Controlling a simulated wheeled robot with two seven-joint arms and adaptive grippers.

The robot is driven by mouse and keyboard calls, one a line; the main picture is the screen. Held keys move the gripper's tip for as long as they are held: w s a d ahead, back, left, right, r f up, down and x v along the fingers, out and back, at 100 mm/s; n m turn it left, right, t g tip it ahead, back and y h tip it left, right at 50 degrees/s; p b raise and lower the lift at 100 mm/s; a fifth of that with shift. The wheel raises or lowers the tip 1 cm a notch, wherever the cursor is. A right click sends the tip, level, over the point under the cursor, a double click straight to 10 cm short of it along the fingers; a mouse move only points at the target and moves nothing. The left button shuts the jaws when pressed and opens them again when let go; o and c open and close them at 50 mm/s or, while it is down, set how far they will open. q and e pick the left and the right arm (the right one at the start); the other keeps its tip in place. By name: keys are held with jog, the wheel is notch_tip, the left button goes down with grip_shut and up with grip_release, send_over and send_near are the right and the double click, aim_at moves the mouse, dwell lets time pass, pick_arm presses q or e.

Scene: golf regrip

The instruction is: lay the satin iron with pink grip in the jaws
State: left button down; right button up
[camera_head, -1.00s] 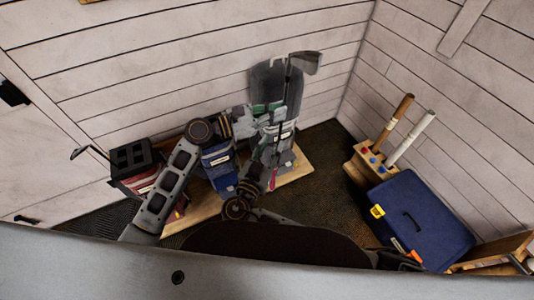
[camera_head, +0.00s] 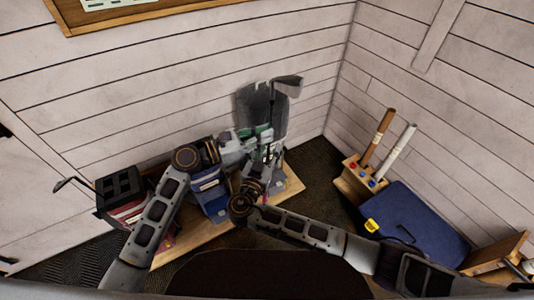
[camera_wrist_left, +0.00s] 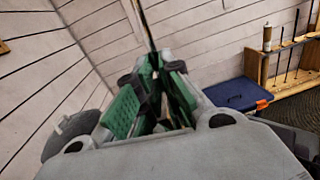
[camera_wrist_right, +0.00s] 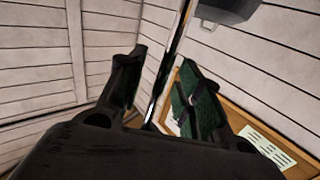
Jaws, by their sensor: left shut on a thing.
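The iron's satin head (camera_head: 288,87) is raised at the top, with its shaft (camera_head: 271,112) running down steeply in the head view. A small bit of pink grip (camera_head: 264,184) shows low down, mostly hidden by my arms. My left gripper (camera_wrist_left: 155,100) is shut on the shaft, its green pads closed around it. My right gripper (camera_wrist_right: 155,95) is open; the shaft (camera_wrist_right: 168,62) passes between its spread fingers in the right wrist view, and I cannot tell whether they touch it. The iron head (camera_wrist_right: 228,10) is above it there. I cannot make out the jaws.
A wooden bench (camera_head: 200,234) lies under my arms. A dark box with a club (camera_head: 122,190) and a blue container (camera_head: 210,195) stand at its left. At right are a blue case (camera_head: 415,222) and a wooden rack (camera_head: 352,187) with brown and white tubes. Walls close the corner.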

grip_shut()
pick_arm(q)
jog(key=c, duration=1.5)
grip_release()
jog(key=shift+a, duration=0.1)
jog(key=shift+v, duration=5.9)
jog(key=shift+f, duration=0.1)
